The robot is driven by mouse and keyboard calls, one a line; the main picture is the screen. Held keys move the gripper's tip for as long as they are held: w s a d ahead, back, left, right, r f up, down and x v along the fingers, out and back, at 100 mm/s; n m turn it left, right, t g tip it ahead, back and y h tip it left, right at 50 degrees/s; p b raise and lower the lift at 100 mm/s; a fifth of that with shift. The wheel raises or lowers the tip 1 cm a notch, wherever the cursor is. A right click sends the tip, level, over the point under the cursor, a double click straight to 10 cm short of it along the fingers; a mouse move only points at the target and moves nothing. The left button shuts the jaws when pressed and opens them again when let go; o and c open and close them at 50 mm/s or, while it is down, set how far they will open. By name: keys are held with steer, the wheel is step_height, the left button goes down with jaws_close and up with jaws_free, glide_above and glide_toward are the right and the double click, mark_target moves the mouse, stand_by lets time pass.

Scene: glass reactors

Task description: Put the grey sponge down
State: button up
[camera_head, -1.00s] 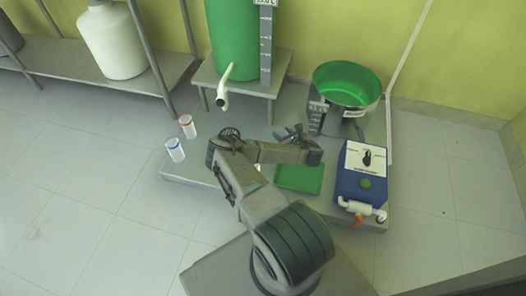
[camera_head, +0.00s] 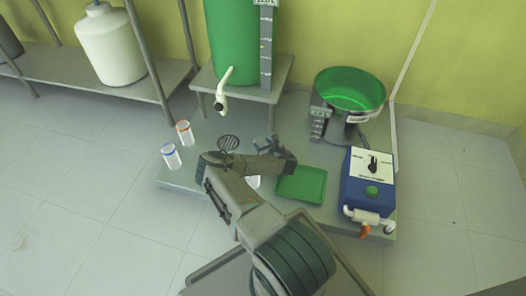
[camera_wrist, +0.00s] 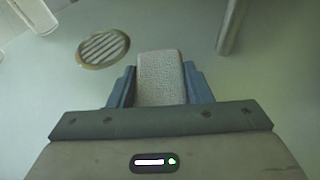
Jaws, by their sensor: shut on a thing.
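The grey sponge (camera_wrist: 161,78) shows in the wrist view as a pale, rough-textured block between the two blue fingers of my gripper (camera_wrist: 160,88). My gripper is shut on it. Beyond the sponge lies the pale surface of the low platform. In the head view my gripper (camera_head: 268,146) is over the platform (camera_head: 190,182), behind the green tray and left of the pot. The sponge is hard to make out in the head view. I cannot tell how high the sponge is above the surface.
A round drain grate (camera_wrist: 103,48) lies left of the sponge. A green tray (camera_head: 302,184), a blue control box (camera_head: 367,183) and a green-lined pot (camera_head: 349,92) stand to the right. Two small jars (camera_head: 185,132) (camera_head: 171,155) stand left. A green tank (camera_head: 233,40) with a spout is behind.

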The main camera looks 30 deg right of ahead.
steer(key=shift+f+b, duration=0.65)
steer(key=shift+f, duration=0.85)
steer(key=shift+f, duration=0.15)
steer(key=o, duration=1)
steer(key=shift+s+r, duration=0.2)
steer(key=shift+r, duration=0.1)
steer(key=p+v, duration=0.6)
steer(key=v, duration=0.4)
steer(key=shift+s+r, duration=0.25)
steer(key=shift+s, duration=0.5)
steer(key=shift+r, duration=0.1)
